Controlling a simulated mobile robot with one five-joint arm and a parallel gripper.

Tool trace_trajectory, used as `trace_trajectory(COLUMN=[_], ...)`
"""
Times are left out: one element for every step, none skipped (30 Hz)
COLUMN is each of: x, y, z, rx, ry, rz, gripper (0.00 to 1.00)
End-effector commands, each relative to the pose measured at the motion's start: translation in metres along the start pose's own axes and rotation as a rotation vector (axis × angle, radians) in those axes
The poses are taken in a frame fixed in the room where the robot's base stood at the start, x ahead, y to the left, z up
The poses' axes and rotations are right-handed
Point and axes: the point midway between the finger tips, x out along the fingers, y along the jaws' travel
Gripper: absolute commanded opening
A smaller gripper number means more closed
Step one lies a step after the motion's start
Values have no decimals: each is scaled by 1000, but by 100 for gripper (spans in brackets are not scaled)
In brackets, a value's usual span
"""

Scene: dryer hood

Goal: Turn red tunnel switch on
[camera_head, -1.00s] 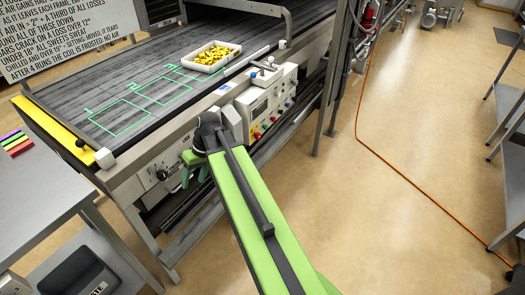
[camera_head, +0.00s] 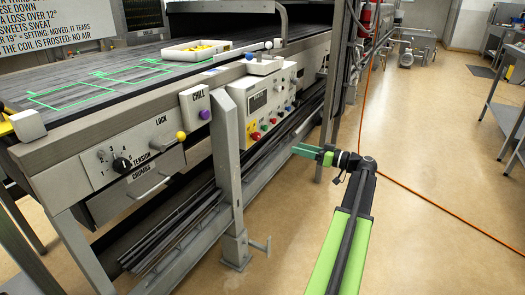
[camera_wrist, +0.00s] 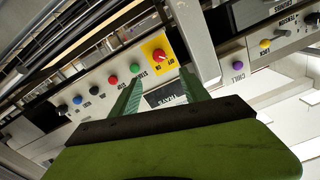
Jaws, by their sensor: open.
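A red switch (camera_wrist: 158,55) sits on a yellow plate (camera_wrist: 150,42) on the machine's control panel. Small lettering like OFF and ON shows beside it; I cannot tell which way it points. In the head view, the red switch (camera_head: 256,136) is at the near end of a row of buttons, left of my gripper (camera_head: 298,149). In the wrist view, my gripper (camera_wrist: 160,74) is open and empty, with its two green fingers pointing towards the panel and the switch between the tips in the picture. In the head view it stands clear of the panel.
Green button (camera_wrist: 135,68) and second red button (camera_wrist: 112,79) sit beside the switch. A grey upright post (camera_head: 226,150) stands just left of the panel. A purple knob (camera_head: 204,114) and yellow-tipped lever (camera_head: 181,135) are farther left. Open floor (camera_head: 420,150) lies to the right.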

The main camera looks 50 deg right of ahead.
Motion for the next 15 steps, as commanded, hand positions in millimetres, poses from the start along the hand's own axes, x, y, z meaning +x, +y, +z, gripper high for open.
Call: trace_trajectory(x=[-2, -3, -2, -1, 2, 7, 12, 17, 25, 32, 40, 49, 56, 63, 72], y=[1, 1, 2, 2, 3, 4, 4, 5, 6, 7, 7, 8, 9, 9, 10], z=[-2, -2, -3, -3, -3, -3, -3, -3, -4, -4, -4, -4, -4, -4, -4], rx=[0, 0, 0, 0, 1, 1, 1, 1, 1, 1, 2, 2, 2, 2, 2], ry=[2, 2, 2, 2, 2, 2, 2, 2, 2, 3, 3, 3, 3, 3, 3], rz=[4, 5, 7, 9, 10, 11, 12, 14, 15, 16, 17, 18, 19, 19, 21], gripper=[53, 53, 53, 53, 53, 53, 53, 53, 53, 53, 53, 53, 53, 53, 53])
